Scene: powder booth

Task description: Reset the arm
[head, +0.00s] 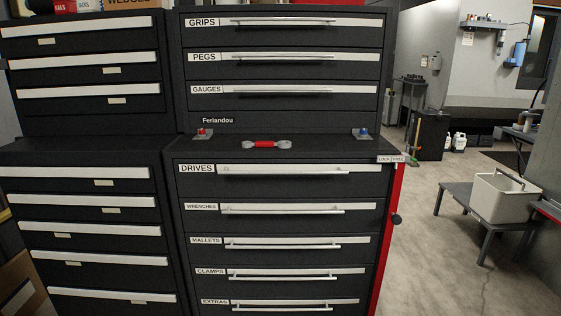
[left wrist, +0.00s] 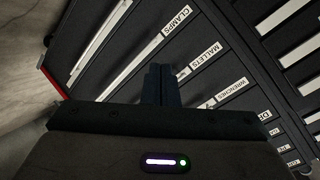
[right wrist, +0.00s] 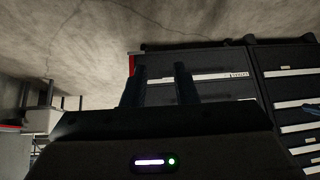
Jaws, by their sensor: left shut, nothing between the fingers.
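My left gripper (left wrist: 161,84) shows in the left wrist view with its two dark fingers together and nothing between them. It is in front of the dark tool cabinet, near the drawers labelled Clamps and Mallets. My right gripper (right wrist: 160,78) shows in the right wrist view with its two fingers apart and nothing between them. A cabinet drawer front (right wrist: 215,77) is behind the gap. Neither gripper shows in the head view. The dark tool cabinet (head: 276,187) fills the middle of the head view, with all its visible drawers closed.
A red-handled tool (head: 266,144) and two small fittings, one red (head: 203,133) and one blue (head: 363,133), sit on the cabinet ledge. A second drawer unit (head: 85,187) adjoins at left. A white bin (head: 504,198) stands on a low grey bench (head: 455,196). Open floor (head: 440,275) lies at right.

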